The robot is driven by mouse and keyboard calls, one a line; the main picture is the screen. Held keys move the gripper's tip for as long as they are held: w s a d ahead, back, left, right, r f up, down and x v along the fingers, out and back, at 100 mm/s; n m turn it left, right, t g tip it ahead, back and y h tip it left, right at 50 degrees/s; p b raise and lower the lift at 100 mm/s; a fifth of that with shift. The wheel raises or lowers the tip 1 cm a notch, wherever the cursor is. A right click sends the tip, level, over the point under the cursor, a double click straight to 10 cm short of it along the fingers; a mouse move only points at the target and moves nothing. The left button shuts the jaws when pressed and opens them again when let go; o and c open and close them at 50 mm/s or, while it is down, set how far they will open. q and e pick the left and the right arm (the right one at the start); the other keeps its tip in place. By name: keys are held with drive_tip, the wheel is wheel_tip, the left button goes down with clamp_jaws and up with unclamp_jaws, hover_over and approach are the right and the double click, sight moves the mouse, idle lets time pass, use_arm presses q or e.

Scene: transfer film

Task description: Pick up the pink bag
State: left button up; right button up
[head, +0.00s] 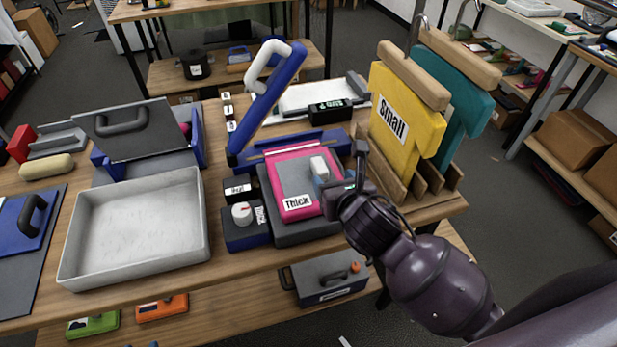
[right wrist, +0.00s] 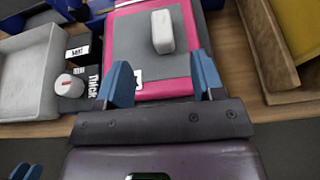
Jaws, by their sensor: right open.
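The pink bag (head: 279,177), a flat pink piece with a grey middle and a "Thick" label, lies on the dark bed of a blue press. A small white block (head: 319,168) rests on its grey part. My right gripper (head: 338,186) is at the bag's right side in the head view. In the right wrist view the blue fingers are apart, and the pink edge (right wrist: 165,88) shows between and beyond them. I cannot tell whether they touch it. Small blue tips, seemingly my left gripper (right wrist: 26,172), show at the lower left edge of that view.
The press's raised blue arm (head: 270,95) stands behind the bag. A wooden rack (head: 425,185) with yellow and teal boards stands close on the right. A grey tray (head: 65,270) and a dial box (head: 245,236) are on the left. A "Small" label marks the yellow board (head: 415,135).

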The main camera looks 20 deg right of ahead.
sight(320, 166)
drive_tip(key=shift+x, duration=5.55)
drive_tip(key=shift+s+f, duration=0.1)
drive_tip(key=shift+f, duration=0.05)
drive_tip(key=c, duration=1.1)
